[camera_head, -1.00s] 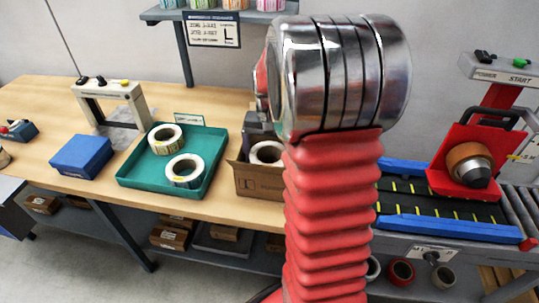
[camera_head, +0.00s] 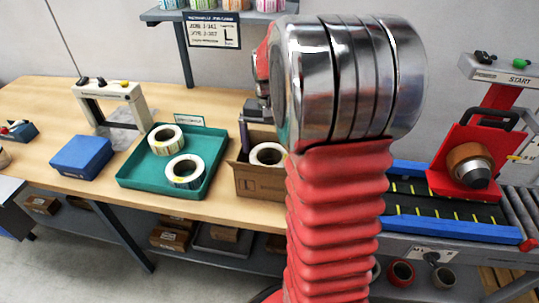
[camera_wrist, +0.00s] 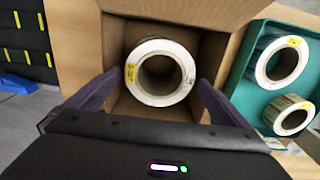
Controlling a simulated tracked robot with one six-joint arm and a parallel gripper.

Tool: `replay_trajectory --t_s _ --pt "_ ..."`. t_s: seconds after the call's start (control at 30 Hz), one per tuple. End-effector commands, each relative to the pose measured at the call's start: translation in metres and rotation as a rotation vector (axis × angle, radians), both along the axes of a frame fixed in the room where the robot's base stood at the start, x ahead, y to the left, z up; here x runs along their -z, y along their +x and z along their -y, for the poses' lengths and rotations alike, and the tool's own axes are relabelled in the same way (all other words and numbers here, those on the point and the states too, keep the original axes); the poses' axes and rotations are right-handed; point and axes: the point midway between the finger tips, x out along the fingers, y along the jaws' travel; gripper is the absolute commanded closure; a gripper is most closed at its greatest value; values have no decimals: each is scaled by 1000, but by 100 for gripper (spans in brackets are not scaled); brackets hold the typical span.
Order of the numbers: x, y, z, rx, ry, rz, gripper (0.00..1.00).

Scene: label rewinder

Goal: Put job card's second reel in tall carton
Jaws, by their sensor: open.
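A cardboard carton (camera_head: 258,183) stands open on the bench behind my arm. A white label reel (camera_head: 268,154) is inside it, with its ring up near the rim. In the wrist view the same reel (camera_wrist: 133,75) lies in the carton (camera_wrist: 72,30), with a yellow sticker on its face. My gripper (camera_wrist: 158,82) is open above the carton, its two dark fingers on either side of the reel with gaps showing. The job card (camera_head: 212,30) hangs from the shelf; its small text is hard to read.
A teal tray (camera_head: 128,182) left of the carton holds two more reels, a rear one (camera_head: 153,140) and a front one (camera_head: 172,174). A blue box (camera_head: 82,156) and a grey frame device (camera_head: 112,90) stand farther left. A conveyor (camera_head: 440,210) and red machine (camera_head: 465,165) are right.

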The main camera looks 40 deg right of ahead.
Motion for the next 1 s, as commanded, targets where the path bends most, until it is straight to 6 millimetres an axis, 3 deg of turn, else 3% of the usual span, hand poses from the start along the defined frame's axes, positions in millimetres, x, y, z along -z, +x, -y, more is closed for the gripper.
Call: replay_trajectory --t_s 0.3,0.5,1.0 --pt "-56 1 0 0 -2 3 0" --pt "-79 0 0 0 -1 1 0" --pt "-84 0 0 0 1 -1 0"
